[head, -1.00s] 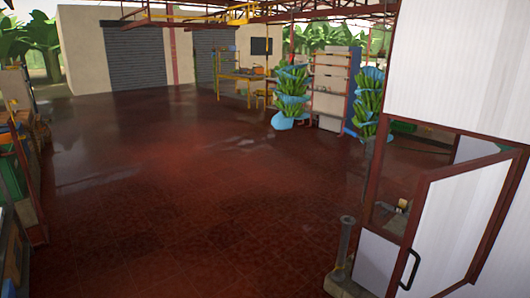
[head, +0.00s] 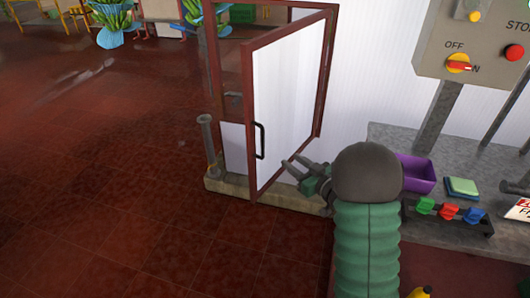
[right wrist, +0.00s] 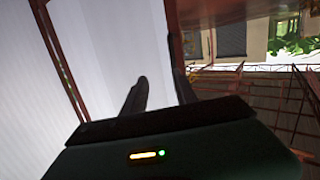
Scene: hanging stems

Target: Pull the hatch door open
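The hatch door (head: 288,85) is a white panel in a red-brown frame, with a black handle (head: 260,140) at its left edge. It stands ajar, swung out at an angle from its frame, with a gap at its left. My right gripper (head: 291,166) is near the door's lower part, right of the handle. Its two fingers are apart with nothing seen between them. In the right wrist view the fingers (right wrist: 159,85) also show apart, with a white panel and a red-brown frame edge beyond. My left gripper is not in view.
A grey post (head: 209,140) stands on a low curb (head: 228,188) left of the door. On the right, a grey counter (head: 440,228) holds a purple bin (head: 416,173) and coloured clips, under a control box (head: 470,40). The red tiled floor (head: 110,190) at left is clear.

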